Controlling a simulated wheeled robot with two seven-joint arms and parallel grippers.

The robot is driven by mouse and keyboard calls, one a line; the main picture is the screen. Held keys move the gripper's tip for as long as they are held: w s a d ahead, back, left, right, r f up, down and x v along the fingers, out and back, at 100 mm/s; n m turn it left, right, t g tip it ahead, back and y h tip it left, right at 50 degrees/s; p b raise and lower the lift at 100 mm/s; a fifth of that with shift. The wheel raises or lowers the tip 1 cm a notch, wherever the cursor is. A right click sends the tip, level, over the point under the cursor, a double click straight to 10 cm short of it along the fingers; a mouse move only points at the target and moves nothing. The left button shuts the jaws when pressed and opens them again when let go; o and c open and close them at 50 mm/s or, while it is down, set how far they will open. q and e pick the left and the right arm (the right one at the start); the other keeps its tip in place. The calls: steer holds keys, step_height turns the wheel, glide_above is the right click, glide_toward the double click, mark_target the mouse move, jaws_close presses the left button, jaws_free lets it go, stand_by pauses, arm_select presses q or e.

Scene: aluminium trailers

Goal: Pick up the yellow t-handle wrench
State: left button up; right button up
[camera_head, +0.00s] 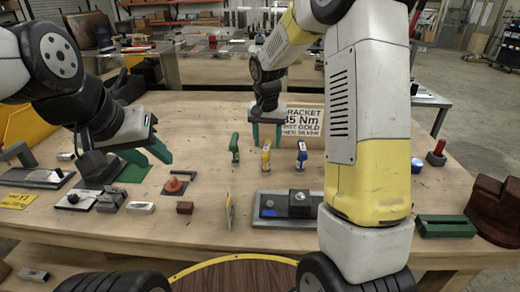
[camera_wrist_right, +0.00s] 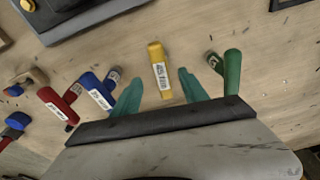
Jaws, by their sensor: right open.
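The yellow t-handle wrench (camera_head: 266,157) stands on the wooden table between a green one (camera_head: 235,148) and a blue one (camera_head: 301,154). My right gripper (camera_head: 267,133) is open above and behind the yellow wrench. In the right wrist view, the yellow wrench (camera_wrist_right: 160,72) shows between the two teal fingertips (camera_wrist_right: 159,80), with clear gaps on both sides. The green wrench (camera_wrist_right: 232,72) lies outside one finger, the blue one (camera_wrist_right: 98,90) outside the other. A red one (camera_wrist_right: 57,106) is beyond the blue. My left gripper (camera_head: 150,158) is open and empty over the table's left side.
A grey block fixture (camera_head: 285,205) sits in front of the wrenches. A lettered sign (camera_head: 305,122) stands behind them. A small upright yellow plate (camera_head: 229,211), an orange-red part (camera_head: 175,185) and a green block (camera_head: 445,226) are nearby. My right arm hides part of the table.

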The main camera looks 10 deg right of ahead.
mark_target(266, 147)
steer(key=f, duration=0.4)
steer(key=shift+w+f, duration=0.35)
jaws_close()
steer(key=shift+r, duration=0.1)
stand_by(1.0)
